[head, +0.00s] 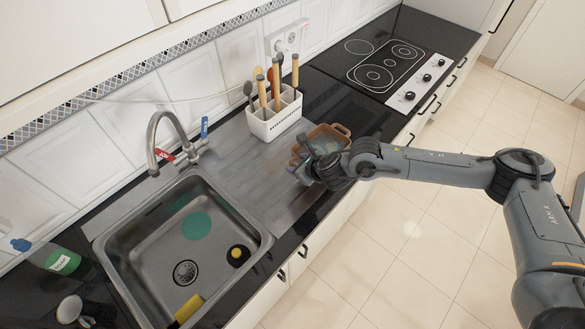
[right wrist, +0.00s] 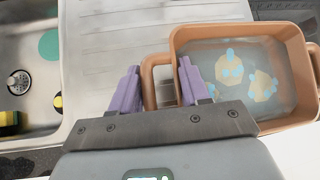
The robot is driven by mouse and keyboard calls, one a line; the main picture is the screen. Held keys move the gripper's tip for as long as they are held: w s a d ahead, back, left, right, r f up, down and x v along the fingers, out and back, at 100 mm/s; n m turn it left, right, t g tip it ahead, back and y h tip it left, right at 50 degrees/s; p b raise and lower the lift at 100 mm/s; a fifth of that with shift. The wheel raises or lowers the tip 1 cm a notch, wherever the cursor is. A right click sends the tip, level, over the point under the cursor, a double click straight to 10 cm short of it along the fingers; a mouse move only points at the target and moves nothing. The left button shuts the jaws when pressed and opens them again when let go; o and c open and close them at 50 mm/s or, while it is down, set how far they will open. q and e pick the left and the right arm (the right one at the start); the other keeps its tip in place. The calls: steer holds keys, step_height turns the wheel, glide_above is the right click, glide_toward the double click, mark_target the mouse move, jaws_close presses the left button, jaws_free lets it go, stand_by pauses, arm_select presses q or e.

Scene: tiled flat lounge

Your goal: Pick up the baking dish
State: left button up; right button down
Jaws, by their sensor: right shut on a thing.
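The baking dish (right wrist: 236,29) is a rectangular orange-brown dish with loop handles and a pale blue inside with yellow and blue patterns. In the head view the dish (head: 338,129) is at the right end of the steel drainboard, partly hidden by my right gripper (head: 310,163). In the right wrist view, the purple fingers of my right gripper (right wrist: 159,68) stand on either side of the dish's left handle and wall, shut on it. Whether the dish touches the surface below is unclear. My left gripper is not in view.
A white utensil holder (head: 274,121) with several wooden-handled tools stands behind the dish. The sink (head: 150,232) with its tap (head: 160,135) is to the left. A hob (head: 385,68) is at the back right. The counter's front edge is close to the dish.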

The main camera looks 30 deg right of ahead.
steer(key=shift+d+r, duration=0.55)
steer(key=shift+d, duration=0.15)
steer(key=shift+d, duration=0.1)
